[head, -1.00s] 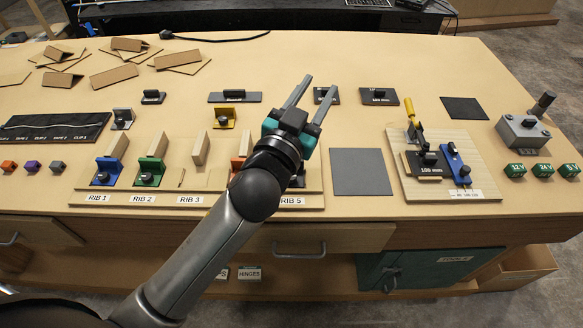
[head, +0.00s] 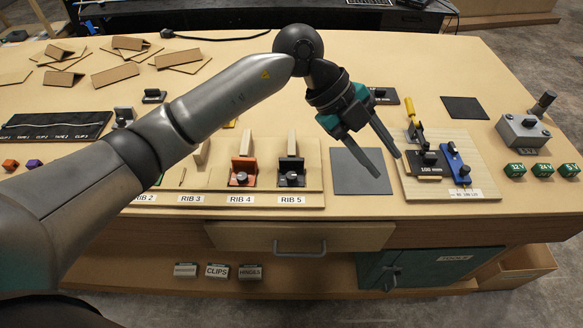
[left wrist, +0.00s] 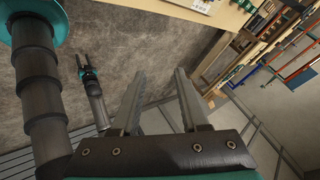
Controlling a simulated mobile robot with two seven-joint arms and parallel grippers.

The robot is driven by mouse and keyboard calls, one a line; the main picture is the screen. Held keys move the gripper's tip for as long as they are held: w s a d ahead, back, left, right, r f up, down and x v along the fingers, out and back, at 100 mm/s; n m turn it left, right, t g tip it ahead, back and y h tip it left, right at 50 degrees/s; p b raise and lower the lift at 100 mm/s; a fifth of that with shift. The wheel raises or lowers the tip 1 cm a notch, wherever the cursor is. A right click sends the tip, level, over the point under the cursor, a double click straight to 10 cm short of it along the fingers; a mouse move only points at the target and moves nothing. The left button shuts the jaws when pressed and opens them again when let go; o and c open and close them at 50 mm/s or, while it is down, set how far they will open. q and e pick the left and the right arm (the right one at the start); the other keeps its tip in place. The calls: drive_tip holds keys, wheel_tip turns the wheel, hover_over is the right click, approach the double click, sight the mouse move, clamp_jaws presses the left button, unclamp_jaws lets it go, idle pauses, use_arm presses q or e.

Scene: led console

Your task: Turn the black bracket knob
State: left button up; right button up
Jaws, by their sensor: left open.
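The black bracket (head: 291,170) stands at the RIB 5 place on the wooden rib board. Its round grey knob (head: 291,178) faces the front edge and is in plain view. My left gripper (head: 389,163) is open and empty, to the right of the bracket, with its fingers pointing down and right above the dark grey square and the fixture board's left edge. It touches neither bracket nor knob. In the left wrist view its fingers (left wrist: 157,90) are apart with nothing between them. My right gripper (left wrist: 83,65) shows small there; its jaws are too small to judge.
An orange bracket (head: 243,172) stands left of the black one at RIB 4. The dark grey square (head: 358,182) lies right of the rib board. The fixture board (head: 470,138) carries a yellow-handled clamp (head: 412,115) and a blue piece (head: 455,164).

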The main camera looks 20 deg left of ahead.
use_arm(q)
drive_tip(key=w+a+f+n+y, duration=0.1)
drive_tip(key=w+a+n+y, duration=0.15)
drive_tip(key=a+y, duration=0.45)
drive_tip(key=n+y, duration=0.2)
approach(292, 175)
drive_tip(key=shift+t, duration=0.3)
drive_tip(key=f, duration=0.8)
drive_tip(key=shift+s+a+f+p, duration=0.1)
drive_tip(key=shift+s+a+p, duration=0.1)
drive_tip(key=shift+s+p, duration=0.1)
clamp_jaws()
